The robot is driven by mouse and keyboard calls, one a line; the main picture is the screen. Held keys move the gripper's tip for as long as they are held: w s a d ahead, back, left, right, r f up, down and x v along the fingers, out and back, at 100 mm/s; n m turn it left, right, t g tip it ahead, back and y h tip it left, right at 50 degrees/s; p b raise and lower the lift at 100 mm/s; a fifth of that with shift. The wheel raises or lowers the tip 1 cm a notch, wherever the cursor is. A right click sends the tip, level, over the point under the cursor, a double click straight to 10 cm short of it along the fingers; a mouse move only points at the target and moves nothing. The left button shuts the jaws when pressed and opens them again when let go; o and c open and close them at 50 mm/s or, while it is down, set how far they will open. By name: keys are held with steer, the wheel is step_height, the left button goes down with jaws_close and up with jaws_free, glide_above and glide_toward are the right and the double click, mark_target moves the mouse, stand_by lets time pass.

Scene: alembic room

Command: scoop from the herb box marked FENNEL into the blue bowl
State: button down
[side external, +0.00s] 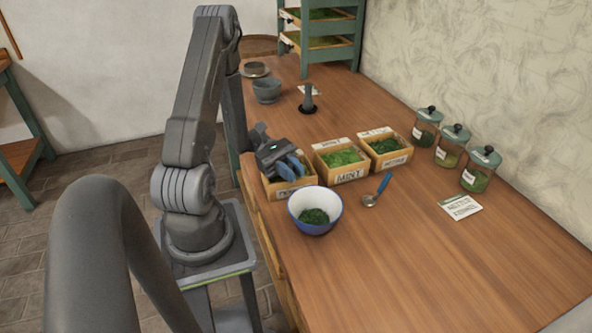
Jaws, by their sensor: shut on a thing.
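My gripper (287,163), with blue parts at its end, is over the leftmost herb box (296,191). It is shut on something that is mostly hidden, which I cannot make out. The box's front label is partly covered and too small to read, and the gripper hides much of its green contents. The blue bowl (299,219), white inside, stands upright just in front of that box with dark green herb in it. A metal spoon with a blue handle (384,182) lies on the table right of the bowl.
A box marked MINT (349,177) and another herb box, apparently marked NETTLE (394,161), stand to the right. Several lidded jars (475,180) and a card (459,207) lie farther right. A mortar (266,92) and a dark holder (308,103) stand behind. The front right table is clear.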

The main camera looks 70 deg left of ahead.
step_height(320, 180, up, 8)
steer(key=shift+r, duration=0.2)
stand_by(0.8)
steer(key=w+d+n+g, duration=0.2)
steer(key=d+n+g, duration=0.1)
steer(key=d, duration=0.5)
steer(key=w+d+f+n+g, duration=0.1)
steer(key=d+n+g, duration=0.3)
steer(key=d, duration=0.4)
steer(key=shift+w+d+f+g, duration=0.15)
steer(key=shift+w+f+g, duration=0.15)
steer(key=shift+w, duration=0.55)
